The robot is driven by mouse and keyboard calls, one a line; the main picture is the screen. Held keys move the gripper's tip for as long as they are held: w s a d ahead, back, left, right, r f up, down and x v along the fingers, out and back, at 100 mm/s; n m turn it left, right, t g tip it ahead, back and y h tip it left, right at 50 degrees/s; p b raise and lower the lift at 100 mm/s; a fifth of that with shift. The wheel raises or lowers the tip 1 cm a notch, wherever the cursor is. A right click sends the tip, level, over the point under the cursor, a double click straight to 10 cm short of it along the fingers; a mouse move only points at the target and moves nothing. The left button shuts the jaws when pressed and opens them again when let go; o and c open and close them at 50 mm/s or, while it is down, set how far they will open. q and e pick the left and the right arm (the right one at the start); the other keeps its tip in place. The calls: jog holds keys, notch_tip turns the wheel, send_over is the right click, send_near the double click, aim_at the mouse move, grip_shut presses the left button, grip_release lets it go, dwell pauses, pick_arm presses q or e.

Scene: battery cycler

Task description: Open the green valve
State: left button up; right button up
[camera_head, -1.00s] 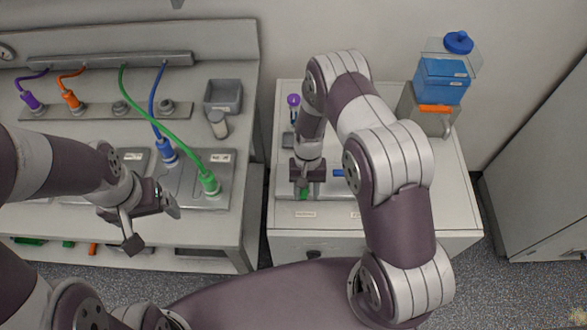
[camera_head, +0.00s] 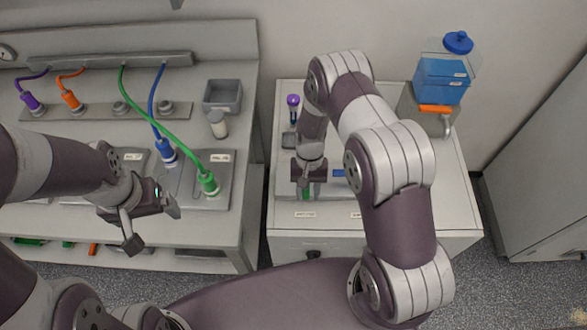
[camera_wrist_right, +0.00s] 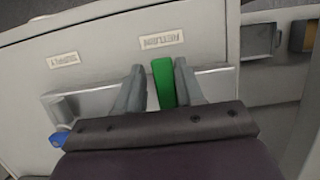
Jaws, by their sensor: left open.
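The green valve handle (camera_wrist_right: 163,84) stands between the two fingers of my right gripper (camera_wrist_right: 158,88) in the right wrist view. The fingers are apart, with a visible gap on the left of the handle and little or none on the right. In the head view my right gripper (camera_head: 308,187) points down over the front of the right-hand cabinet top, and only a small green piece of the handle shows below it. A blue handle (camera_head: 339,173) lies just to the right. My left gripper (camera_head: 152,220) is open and empty in front of the left bench.
The left bench holds purple, orange, green (camera_head: 208,182) and blue cable plugs, a grey bin (camera_head: 222,96) and a small jar (camera_head: 217,124). A blue container (camera_head: 441,82) stands at the back right of the cabinet (camera_head: 430,190). A purple-capped tube (camera_head: 293,105) stands behind my right gripper.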

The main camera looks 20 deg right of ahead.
jog(key=shift+r, duration=0.1)
jog(key=p+v, duration=0.4)
jog(key=v, duration=0.4)
jog(key=shift+d+p, duration=0.1)
jog(key=shift+p, duration=0.25)
jog(key=s+d+r+n+t+h+b, duration=0.1)
jog(key=s+r+n+t+b, duration=0.2)
jog(key=s+r, duration=0.9)
notch_tip(320, 180, up, 4)
jog(key=t+b, duration=0.1)
jog(key=b, duration=0.2)
jog(key=shift+t+b, duration=0.3)
jog(key=shift+b, duration=0.1)
